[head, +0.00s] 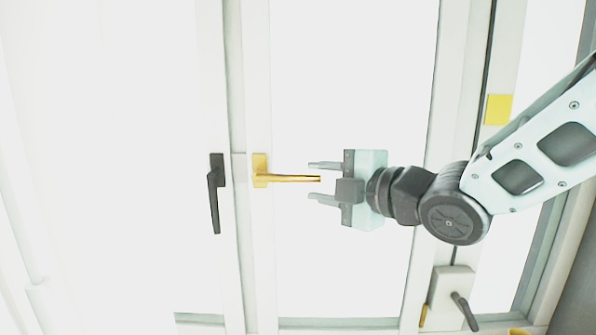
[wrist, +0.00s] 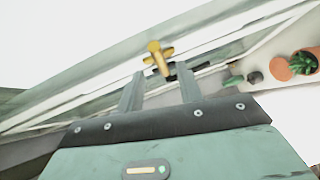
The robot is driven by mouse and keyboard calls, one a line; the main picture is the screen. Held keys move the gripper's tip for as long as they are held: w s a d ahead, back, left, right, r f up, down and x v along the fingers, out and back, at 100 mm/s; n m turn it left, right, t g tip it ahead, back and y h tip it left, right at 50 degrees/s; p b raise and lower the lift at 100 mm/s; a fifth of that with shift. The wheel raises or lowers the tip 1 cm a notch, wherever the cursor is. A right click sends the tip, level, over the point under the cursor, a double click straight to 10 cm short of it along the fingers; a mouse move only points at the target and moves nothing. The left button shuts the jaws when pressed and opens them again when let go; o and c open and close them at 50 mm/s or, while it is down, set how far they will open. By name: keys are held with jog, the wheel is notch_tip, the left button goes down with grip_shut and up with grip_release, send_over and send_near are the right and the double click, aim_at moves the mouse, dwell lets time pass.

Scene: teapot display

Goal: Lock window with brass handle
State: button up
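The brass handle (head: 290,178) is on the window frame near the middle of the head view. Its plate is upright and its lever lies level, pointing right. My gripper (head: 314,181) is open, with one finger above and one below the lever's free end. In the head view the lever tip shows between the fingertips; I see no finger touching it. In the wrist view the brass handle (wrist: 155,58) shows just beyond and between the two spread fingers (wrist: 159,75). Whether the tip is truly inside the gap in depth is hard to tell.
A black handle (head: 215,195) hangs downward on the frame to the left. A grey handle (head: 463,312) is at the lower right, and a yellow square (head: 498,109) at the upper right. The wrist view shows a potted plant (wrist: 304,62) on the right.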

aim_at(301, 179)
jog(key=p+x, duration=0.1)
jog(key=x, duration=0.5)
jog(key=shift+p, duration=0.35)
grip_shut()
